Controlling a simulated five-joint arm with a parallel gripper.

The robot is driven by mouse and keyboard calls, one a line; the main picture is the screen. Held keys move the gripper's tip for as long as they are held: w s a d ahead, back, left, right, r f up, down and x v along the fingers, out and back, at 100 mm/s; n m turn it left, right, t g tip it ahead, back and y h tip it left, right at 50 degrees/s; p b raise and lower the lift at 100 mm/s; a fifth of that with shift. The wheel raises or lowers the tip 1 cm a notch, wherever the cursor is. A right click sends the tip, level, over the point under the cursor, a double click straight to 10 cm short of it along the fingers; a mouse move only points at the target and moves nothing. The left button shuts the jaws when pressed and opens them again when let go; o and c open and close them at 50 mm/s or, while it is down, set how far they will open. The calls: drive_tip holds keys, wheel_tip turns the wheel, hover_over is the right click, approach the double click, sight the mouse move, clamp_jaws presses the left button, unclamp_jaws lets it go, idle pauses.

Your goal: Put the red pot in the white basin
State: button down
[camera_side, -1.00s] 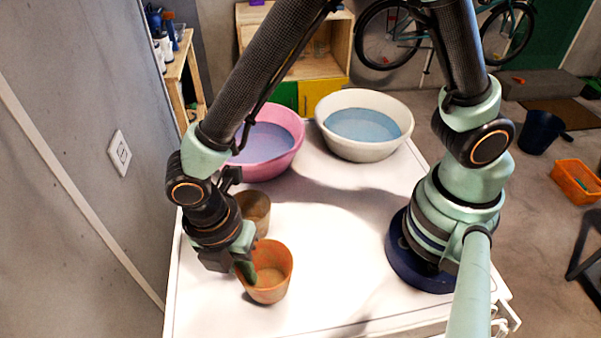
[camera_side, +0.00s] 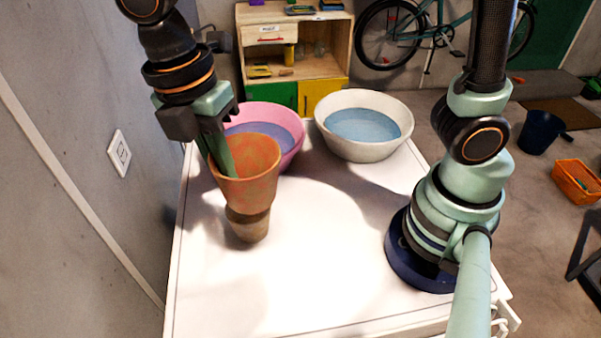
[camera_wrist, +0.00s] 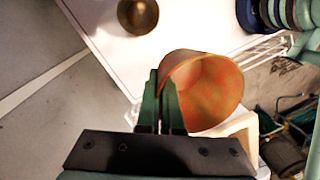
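The red pot (camera_side: 250,172), orange-red and mottled, is held up above the table, upright in the side view. My gripper (camera_side: 222,155) is shut on its left wall, with one finger inside the rim. The wrist view also shows the pot (camera_wrist: 215,95) to the right of my gripper's fingers (camera_wrist: 162,95). The white basin (camera_side: 335,139), holding bluish water, stands at the back of the table, right of the pot and apart from it. The pot hides part of what is behind it.
A pink basin (camera_side: 291,158) with bluish water stands left of the white one. A brown pot (camera_side: 250,229) stands on the white table (camera_side: 330,265), partly hidden behind the red pot; it also shows in the wrist view (camera_wrist: 138,14). The middle of the table is clear.

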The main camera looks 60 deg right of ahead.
drive_tip(key=w+d+m, duration=0.5)
drive_tip(key=w+d, duration=0.3)
drive_tip(key=d, duration=0.4)
drive_tip(key=m+y, duration=0.2)
drive_tip(key=m, duration=0.9)
hover_over(361, 133)
drive_tip(key=f, duration=1.4)
drive_tip(key=shift+w+d+f, duration=0.2)
drive_tip(key=shift+w, duration=0.05)
drive_tip(key=shift+f, duration=2.45)
drive_tip(key=shift+f, duration=0.1)
